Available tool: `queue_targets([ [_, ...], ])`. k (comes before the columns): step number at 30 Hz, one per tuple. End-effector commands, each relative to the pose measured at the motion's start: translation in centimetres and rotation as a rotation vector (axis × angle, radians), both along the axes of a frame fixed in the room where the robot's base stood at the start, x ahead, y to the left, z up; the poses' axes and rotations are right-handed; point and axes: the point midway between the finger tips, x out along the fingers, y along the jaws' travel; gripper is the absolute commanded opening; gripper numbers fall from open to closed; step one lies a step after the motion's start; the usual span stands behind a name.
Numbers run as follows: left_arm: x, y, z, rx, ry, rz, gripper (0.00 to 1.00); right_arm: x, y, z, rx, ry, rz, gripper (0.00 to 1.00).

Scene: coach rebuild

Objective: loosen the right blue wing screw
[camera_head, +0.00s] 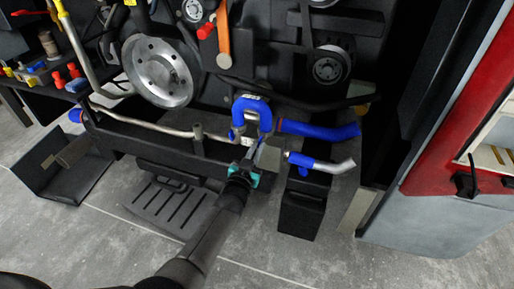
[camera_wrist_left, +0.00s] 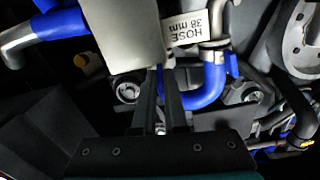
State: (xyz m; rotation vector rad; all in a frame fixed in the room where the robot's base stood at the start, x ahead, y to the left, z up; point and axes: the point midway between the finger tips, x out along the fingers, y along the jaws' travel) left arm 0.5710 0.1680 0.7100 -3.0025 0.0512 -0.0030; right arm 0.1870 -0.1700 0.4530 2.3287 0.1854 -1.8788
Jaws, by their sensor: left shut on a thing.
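A blue U-shaped hose (camera_head: 250,103) sits upright on the front of the engine. A small blue wing screw (camera_head: 232,134) shows at the foot of its left leg; it also appears in the left wrist view (camera_wrist_left: 232,64). My left gripper (camera_head: 258,146) reaches up from below to the foot of the hose's right leg. In the left wrist view its two dark fingers (camera_wrist_left: 160,72) are close together, shut at the place of the right wing screw. That screw is hidden by the fingertips and a grey plate (camera_wrist_left: 122,35). My right gripper is not in view.
A blue pipe with a grey elbow (camera_head: 341,165) juts out just right of my gripper. A white label (camera_wrist_left: 188,30) reading "HOSE 38 mm" is beside the fingers. A red cabinet (camera_head: 446,130) stands at the right. An open dark box (camera_head: 72,185) lies on the floor at the left.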

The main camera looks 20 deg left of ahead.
Motion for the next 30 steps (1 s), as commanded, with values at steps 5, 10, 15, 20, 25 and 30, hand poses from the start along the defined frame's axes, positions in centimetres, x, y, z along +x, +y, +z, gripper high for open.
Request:
queue_targets([
  [5, -0.01, -0.02, 0.0, 0.0, 0.0, 0.0, 0.0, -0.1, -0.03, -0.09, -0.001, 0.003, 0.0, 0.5],
  [10, -0.01, -0.02, 0.0, 0.001, 0.0, 0.0, 0.17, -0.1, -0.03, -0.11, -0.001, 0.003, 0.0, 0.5],
  [15, -0.01, -0.01, 0.0, 0.002, 0.0, 0.0, 0.36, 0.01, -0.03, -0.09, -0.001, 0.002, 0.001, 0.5],
  [20, -0.01, 0.0, 0.0, 0.002, 0.0, 0.0, 0.4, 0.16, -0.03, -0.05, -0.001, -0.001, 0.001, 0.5],
  [25, -0.09, 0.0, 0.0, 0.002, 0.0, 0.0, 0.4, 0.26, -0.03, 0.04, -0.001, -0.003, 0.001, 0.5],
  [30, -0.87, 0.04, 0.0, 0.002, 0.002, 0.0, 0.4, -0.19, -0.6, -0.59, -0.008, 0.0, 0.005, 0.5],
])
